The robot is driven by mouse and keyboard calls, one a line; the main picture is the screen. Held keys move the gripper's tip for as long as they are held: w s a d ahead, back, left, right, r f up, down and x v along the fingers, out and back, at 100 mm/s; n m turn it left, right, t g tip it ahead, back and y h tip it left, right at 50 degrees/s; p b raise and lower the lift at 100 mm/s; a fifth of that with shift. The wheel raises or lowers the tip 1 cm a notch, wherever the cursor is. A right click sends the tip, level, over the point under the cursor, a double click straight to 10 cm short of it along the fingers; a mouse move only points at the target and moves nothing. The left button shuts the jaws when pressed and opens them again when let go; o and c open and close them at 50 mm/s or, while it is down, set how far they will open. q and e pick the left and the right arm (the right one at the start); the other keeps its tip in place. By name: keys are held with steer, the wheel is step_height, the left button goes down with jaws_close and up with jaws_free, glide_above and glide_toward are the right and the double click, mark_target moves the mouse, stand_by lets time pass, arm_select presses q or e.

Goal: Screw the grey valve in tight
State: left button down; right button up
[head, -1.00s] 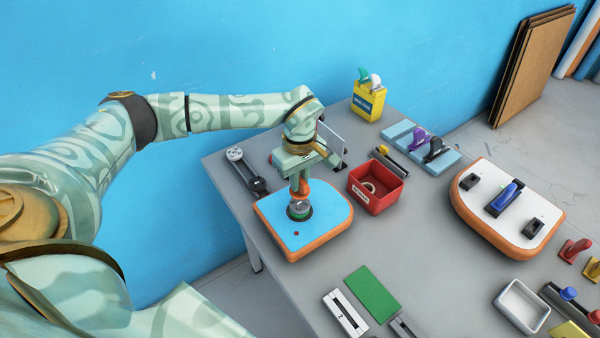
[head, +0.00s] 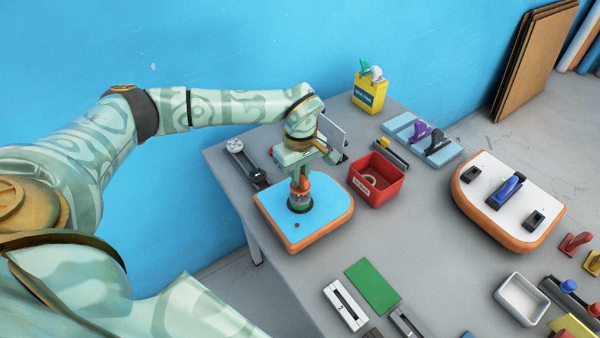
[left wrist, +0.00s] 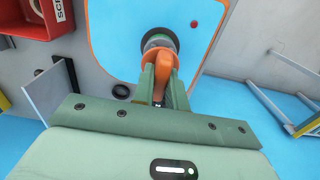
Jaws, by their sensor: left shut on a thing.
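The blue-topped board (head: 330,205) with an orange rim lies on the near left of the table. A black ring (head: 300,209) sits in its top, with the grey valve (head: 299,199) standing upright in it. The valve also shows in the left wrist view (left wrist: 157,41), partly hidden by an orange tool-like handle (left wrist: 163,64) over it. My left gripper (head: 300,182) points down above the valve. Its two green fingers are closed on the orange handle. How deep the valve sits cannot be told. My right gripper is not in view.
A red box (head: 367,190) with a ring inside stands close right of the blue board. A rail-like tool (head: 245,163) lies behind it to the left.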

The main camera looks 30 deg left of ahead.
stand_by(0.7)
arm_select(q)
steer(key=shift+p, duration=0.35)
stand_by(0.5)
steer(key=shift+f+b, duration=0.3)
steer(key=shift+f, duration=0.75)
steer(key=c, duration=1.3)
jaws_free()
steer(key=shift+c, duration=0.2)
steer(key=shift+r, duration=0.1)
step_height(320, 180, up, 16)
steer(key=p, duration=0.1)
steer(key=shift+p, duration=0.4)
